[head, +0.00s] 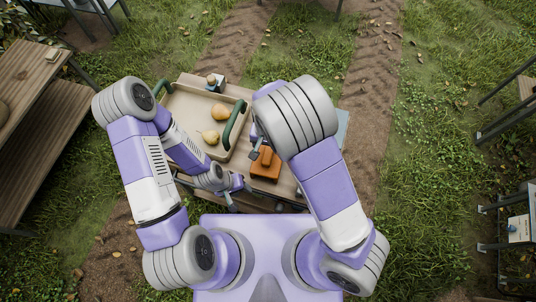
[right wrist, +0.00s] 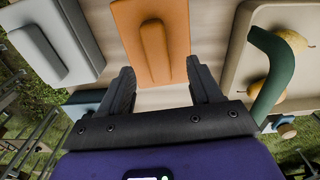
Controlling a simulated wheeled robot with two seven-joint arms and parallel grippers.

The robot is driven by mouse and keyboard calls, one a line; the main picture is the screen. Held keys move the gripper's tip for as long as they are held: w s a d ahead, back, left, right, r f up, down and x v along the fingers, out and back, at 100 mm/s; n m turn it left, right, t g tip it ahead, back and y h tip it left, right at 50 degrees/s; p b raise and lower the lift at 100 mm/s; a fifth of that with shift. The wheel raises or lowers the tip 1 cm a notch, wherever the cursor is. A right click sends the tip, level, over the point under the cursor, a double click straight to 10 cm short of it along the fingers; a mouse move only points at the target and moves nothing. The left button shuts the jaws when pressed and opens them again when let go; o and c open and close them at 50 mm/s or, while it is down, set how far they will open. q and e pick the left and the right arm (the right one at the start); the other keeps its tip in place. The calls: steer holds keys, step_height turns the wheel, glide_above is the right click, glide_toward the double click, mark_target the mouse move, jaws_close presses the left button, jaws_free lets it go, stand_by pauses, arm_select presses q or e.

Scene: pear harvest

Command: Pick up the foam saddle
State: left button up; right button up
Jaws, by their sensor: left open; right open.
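An orange slab with a raised ridge (right wrist: 178,30) lies on the table; it also shows in the head view (head: 266,172). A grey slab with a similar ridge (right wrist: 77,22) lies to its left in the right wrist view. I cannot tell for certain which of them is the foam saddle. My right gripper (right wrist: 160,80) is open and empty, its fingers spread toward the orange slab's near end. In the head view its tips (head: 256,152) are by that slab, partly hidden by my arm. My left gripper (head: 232,191) is open and low at the table's front edge, left of the orange slab.
A beige tray (head: 180,112) with green handles (head: 236,122) holds yellow pears (head: 209,137) on the table's left. A small dark object with a round brown top (head: 214,82) stands behind it. A wooden bench (head: 38,85) is at far left. Grass lies around.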

mark_target(268, 152)
steer(key=f, duration=0.4)
steer(key=shift+d+f, duration=0.2)
steer(key=shift+f, duration=0.15)
jaws_close()
